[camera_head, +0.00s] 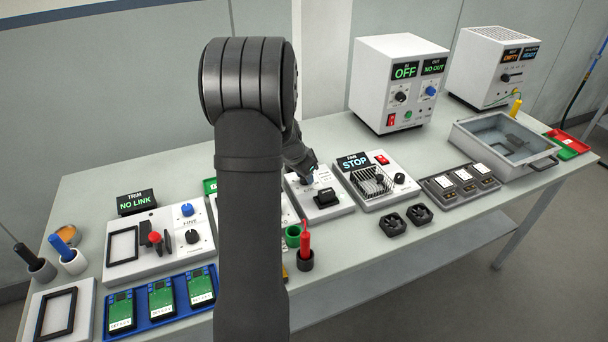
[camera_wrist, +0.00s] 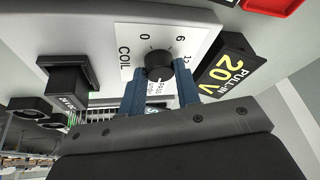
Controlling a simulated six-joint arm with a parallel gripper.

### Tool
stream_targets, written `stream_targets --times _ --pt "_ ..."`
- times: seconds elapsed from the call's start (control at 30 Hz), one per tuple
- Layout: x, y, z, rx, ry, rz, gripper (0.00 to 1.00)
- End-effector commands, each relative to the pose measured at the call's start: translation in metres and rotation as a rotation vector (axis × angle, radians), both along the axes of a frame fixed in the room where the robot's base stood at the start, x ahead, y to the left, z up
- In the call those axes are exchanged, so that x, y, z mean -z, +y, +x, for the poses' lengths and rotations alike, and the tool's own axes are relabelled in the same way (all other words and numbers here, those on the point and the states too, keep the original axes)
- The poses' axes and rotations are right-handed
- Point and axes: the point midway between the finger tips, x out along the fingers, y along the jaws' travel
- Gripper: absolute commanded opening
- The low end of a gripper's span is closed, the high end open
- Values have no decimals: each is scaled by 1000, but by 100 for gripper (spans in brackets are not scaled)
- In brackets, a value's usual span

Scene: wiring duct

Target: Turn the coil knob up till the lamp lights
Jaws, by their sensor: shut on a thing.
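The black coil knob (camera_wrist: 158,65) stands on a white dial plate (camera_wrist: 128,34) marked COIL, with 0, 6 and 12 around it, in the wrist view. My gripper (camera_wrist: 160,84) is shut on the knob, with a blue finger on each side. A black sign beside the dial (camera_wrist: 224,66) reads PULL-IN 20 V. In the head view my gripper (camera_head: 308,174) is at the back of the coil panel (camera_head: 336,207), and my arm hides part of it. I cannot make out a lit lamp in either view.
A black block (camera_head: 326,197) stands on the same panel and shows beside the knob in the wrist view (camera_wrist: 68,84). The fan panel (camera_head: 393,202) reading STOP is close on the right.

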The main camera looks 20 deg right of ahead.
Motion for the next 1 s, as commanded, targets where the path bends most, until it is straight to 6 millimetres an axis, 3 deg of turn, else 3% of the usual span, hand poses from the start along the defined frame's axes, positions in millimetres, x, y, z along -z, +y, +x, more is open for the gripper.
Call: stream_targets --times 0.3,0.33,0.4,0.43,0.77,1.0 --pt "1 1 -1 1 3 3 7" --pt "1 1 -1 1 3 3 36" --pt "1 1 0 0 2 2 49" --pt "1 1 0 0 2 2 52" --pt "-2 1 -1 0 0 1 52" --pt "-34 12 -7 0 -4 -1 52"
